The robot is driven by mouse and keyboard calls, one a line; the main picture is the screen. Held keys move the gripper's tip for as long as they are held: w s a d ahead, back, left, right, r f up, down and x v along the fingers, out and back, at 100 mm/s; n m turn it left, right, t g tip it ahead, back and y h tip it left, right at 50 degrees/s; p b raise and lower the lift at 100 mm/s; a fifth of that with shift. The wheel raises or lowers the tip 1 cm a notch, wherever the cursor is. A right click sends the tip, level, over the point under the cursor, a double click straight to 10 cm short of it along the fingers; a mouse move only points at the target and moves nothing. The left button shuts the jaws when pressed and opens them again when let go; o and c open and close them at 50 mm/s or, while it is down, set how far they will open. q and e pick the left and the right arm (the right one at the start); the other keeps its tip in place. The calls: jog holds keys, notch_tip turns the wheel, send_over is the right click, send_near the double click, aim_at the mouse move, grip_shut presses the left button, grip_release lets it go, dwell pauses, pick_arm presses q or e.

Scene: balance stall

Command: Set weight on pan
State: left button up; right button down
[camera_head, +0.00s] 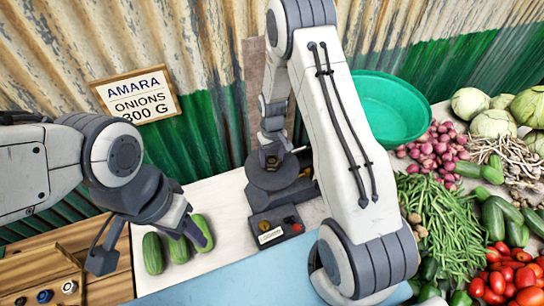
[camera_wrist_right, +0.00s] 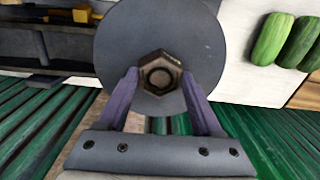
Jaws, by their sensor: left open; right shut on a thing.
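A dark hexagonal weight (camera_wrist_right: 160,74) with a round recess in its top is between the purple fingertips of my right gripper (camera_wrist_right: 162,82). My right gripper (camera_head: 272,158) is shut on it. The weight is over the round dark grey pan (camera_head: 272,180) of the balance, and the pan (camera_wrist_right: 200,38) fills the area behind it in the right wrist view. I cannot tell whether the weight touches the pan. My left gripper (camera_head: 152,248) is open and empty, with its fingers apart near the cucumbers.
Several cucumbers (camera_head: 153,253) lie on the pale counter left of the balance. A wooden box (camera_head: 40,270) holds several small weights (camera_head: 69,287) at bottom left. A green basin (camera_head: 392,108), onions (camera_head: 436,150), beans and tomatoes are at right.

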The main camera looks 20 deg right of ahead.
jog(key=shift+c, duration=2.3)
grip_release()
jog(key=shift+f, duration=0.2)
jog(key=o, duration=0.4)
jog(key=shift+r, duration=0.1)
jog(key=shift+r, duration=0.1)
